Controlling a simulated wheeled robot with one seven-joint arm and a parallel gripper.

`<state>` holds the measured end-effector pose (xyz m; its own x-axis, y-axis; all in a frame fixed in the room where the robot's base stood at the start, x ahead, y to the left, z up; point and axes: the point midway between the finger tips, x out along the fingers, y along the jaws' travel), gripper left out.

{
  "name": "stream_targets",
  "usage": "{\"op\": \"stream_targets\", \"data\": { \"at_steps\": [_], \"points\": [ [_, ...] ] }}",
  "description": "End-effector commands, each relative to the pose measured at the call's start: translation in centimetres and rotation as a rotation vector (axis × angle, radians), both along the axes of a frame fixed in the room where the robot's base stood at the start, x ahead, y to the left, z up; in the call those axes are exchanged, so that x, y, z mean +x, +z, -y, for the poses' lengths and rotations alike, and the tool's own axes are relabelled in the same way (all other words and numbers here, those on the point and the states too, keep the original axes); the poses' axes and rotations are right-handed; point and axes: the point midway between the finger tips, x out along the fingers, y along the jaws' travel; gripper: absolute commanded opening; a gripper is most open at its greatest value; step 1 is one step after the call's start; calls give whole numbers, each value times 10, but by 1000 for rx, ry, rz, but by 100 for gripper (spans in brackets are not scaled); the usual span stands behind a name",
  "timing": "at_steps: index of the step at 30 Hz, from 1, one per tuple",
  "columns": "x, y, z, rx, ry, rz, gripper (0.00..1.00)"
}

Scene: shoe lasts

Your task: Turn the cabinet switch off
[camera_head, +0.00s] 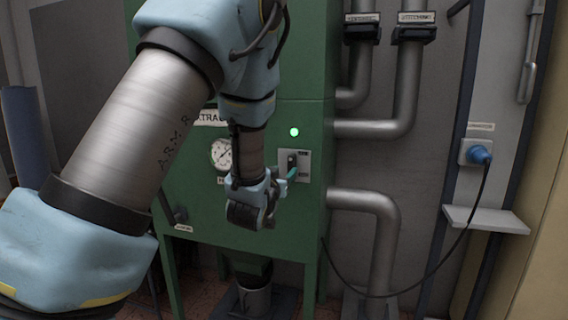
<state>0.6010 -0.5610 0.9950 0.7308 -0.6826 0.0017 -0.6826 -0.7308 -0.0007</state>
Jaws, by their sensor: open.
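The green cabinet (310,222) stands in the middle of the view on legs. Its switch (292,160) is a dark lever on a small pale plate on the cabinet's front, below a lit green lamp (294,132). My gripper (283,188) is just left of and below the switch, close to the plate. Its jaws are open, with a teal fingertip near the lever's lower end. I cannot tell whether it touches the lever. My arm covers much of the cabinet's left and upper front.
A round gauge (221,154) is left of my wrist. Grey pipes (372,128) run along the cabinet's right side. A blue plug (480,154) sits in a wall socket at right, its black cable hanging toward the floor. A small shelf (487,220) juts out below it.

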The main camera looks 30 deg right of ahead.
Motion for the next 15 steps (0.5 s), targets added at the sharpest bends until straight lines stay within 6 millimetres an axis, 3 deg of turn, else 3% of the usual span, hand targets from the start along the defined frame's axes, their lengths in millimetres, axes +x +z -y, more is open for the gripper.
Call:
{"op": "stream_targets", "data": {
  "at_steps": [9, 15],
  "points": [
    [42, 2, 38, 1, 0, -1, 52],
    [54, 1, 49, 1, 1, -1, 52]
  ]
}}
